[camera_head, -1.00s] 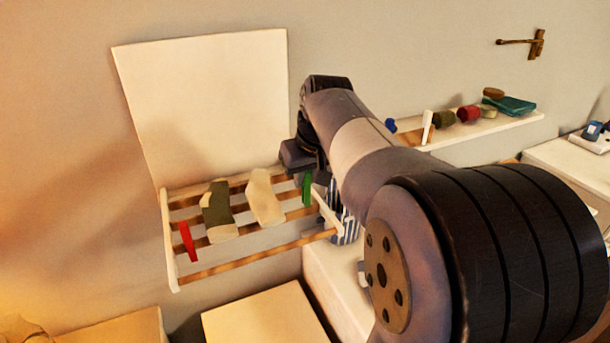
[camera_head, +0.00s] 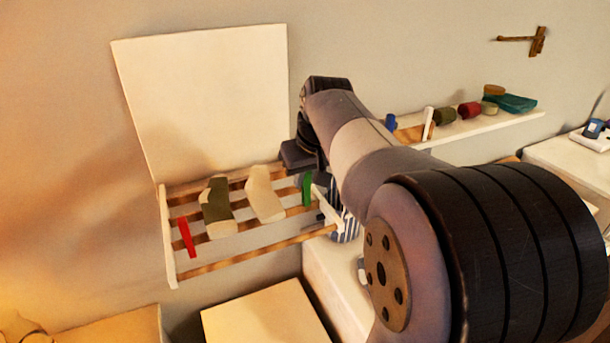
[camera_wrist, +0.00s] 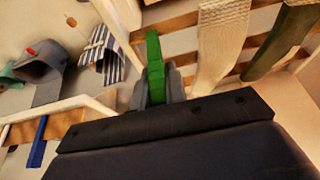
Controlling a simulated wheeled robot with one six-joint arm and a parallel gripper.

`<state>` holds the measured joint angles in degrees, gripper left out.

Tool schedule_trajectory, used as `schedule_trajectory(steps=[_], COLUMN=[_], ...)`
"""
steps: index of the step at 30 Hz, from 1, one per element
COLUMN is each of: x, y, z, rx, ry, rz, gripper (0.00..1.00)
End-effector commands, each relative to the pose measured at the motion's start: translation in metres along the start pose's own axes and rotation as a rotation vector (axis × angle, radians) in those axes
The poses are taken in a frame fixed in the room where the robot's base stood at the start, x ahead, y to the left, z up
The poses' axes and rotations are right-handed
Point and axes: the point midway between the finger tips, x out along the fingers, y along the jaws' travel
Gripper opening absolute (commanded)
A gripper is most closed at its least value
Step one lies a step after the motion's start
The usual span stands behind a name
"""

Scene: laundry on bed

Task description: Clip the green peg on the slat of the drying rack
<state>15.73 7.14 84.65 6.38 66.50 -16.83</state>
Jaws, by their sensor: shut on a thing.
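The green peg (camera_head: 307,189) is upright at the right end of the drying rack (camera_head: 166,240), close to the rack's white end piece. My gripper (camera_wrist: 160,88) is shut on the green peg (camera_wrist: 154,70), which sticks out past the fingertips. In the wrist view the peg's far end overlaps a wooden slat (camera_wrist: 180,22); I cannot tell whether it is around the slat or only beside it.
A red peg (camera_head: 187,237), a green-and-cream sock (camera_head: 217,207) and a cream sock (camera_head: 264,195) are on the rack. A shelf (camera_head: 470,125) with small rolled items is on the wall at right.

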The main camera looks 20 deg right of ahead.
Motion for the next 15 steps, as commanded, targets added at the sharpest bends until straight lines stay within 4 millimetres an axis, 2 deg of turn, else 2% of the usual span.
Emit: schedule_trajectory(steps=[15], x=[0.013], y=[0.000], z=[0.006], rx=[0.000], ry=[-0.001], rz=[0.000], gripper=[0.00])
